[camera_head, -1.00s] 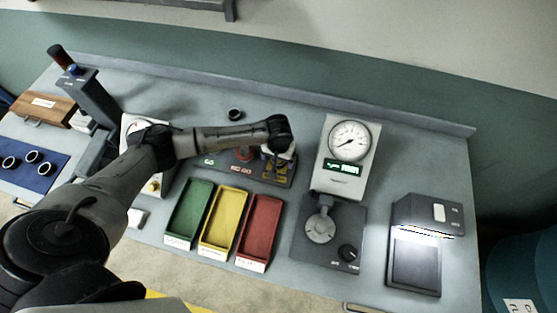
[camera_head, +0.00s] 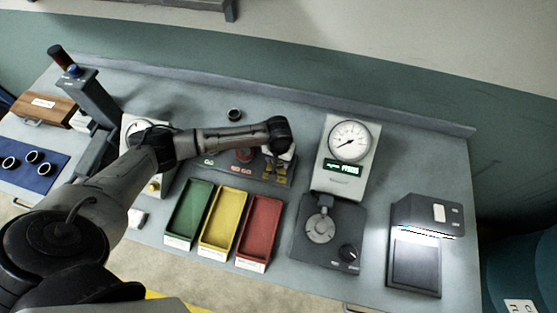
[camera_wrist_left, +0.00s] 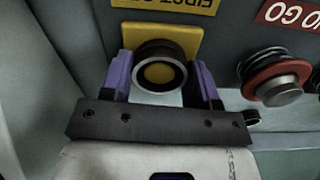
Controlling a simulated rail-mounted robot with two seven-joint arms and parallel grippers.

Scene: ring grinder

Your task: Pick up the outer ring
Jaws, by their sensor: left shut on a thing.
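The outer ring (camera_wrist_left: 158,50) is a dark ring with a bright silver lower rim. In the left wrist view it sits at the yellow pad marked "FIRST OFF", and yellow shows through its hole. My left gripper (camera_wrist_left: 160,77) has its two purple-lined fingers on either side of the ring and is shut on it. In the head view my left gripper (camera_head: 277,163) is pointed down over the dark gauge board (camera_head: 225,170), and the wrist hides most of the ring there. I cannot tell whether the ring is clear of the pad. My right gripper is not in view.
A red-collared "NO GO" plug (camera_wrist_left: 275,78) stands close beside the gripper. Red (camera_head: 259,228), yellow (camera_head: 224,218) and green (camera_head: 189,210) trays lie in front. A dial gauge (camera_head: 349,140) stands to the right. Another dark ring (camera_head: 235,114) lies behind; several are on the blue mat (camera_head: 30,180).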

